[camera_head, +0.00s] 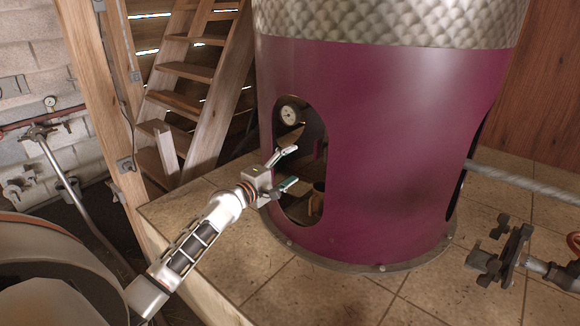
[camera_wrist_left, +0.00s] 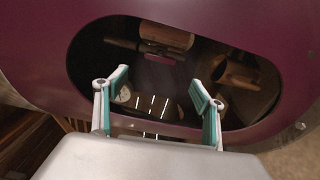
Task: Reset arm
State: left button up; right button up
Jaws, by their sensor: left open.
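My left gripper (camera_head: 287,170) is open in front of the oval opening in the large magenta still (camera_head: 380,150). In the left wrist view its two fingers (camera_wrist_left: 160,105) stand wide apart with teal pads, and nothing is between them. The opening shows dark inside, with a round gauge (camera_head: 289,115), a brown cylindrical part (camera_wrist_left: 167,37) and a cup-like brown piece (camera_wrist_left: 237,72). I cannot tell whether the fingertips are just outside the opening or slightly within it. My right gripper does not show clearly in either view.
The still stands on a tiled platform (camera_head: 270,295). A grey pipe (camera_head: 525,183) leaves its right side, and a dark metal fitting (camera_head: 505,250) is at the right. Wooden stairs (camera_head: 190,100) and a post (camera_head: 100,90) stand behind on the left.

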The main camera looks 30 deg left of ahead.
pick_arm(q)
jog(key=s+d+f+m+g, duration=0.3)
jog(key=s+d+f+m, duration=0.45)
jog(key=s+f, duration=0.5)
jog(key=s+d+f+m+g, duration=0.2)
jog(key=s+d+f+m, duration=0.65)
jog(key=f, duration=0.65)
jog(key=s+d+f+m+g, duration=0.1)
jog(key=s+d+f+m, duration=0.1)
jog(key=s, duration=0.5)
jog(key=s+d+f+m, duration=0.2)
jog(key=s+d, duration=0.2)
jog(key=s, duration=0.3)
jog(key=shift+d+f+m+g, duration=0.2)
jog(key=shift+d+m+g, duration=0.1)
jog(key=shift+d+g, duration=0.1)
jog(key=shift+w, duration=0.1)
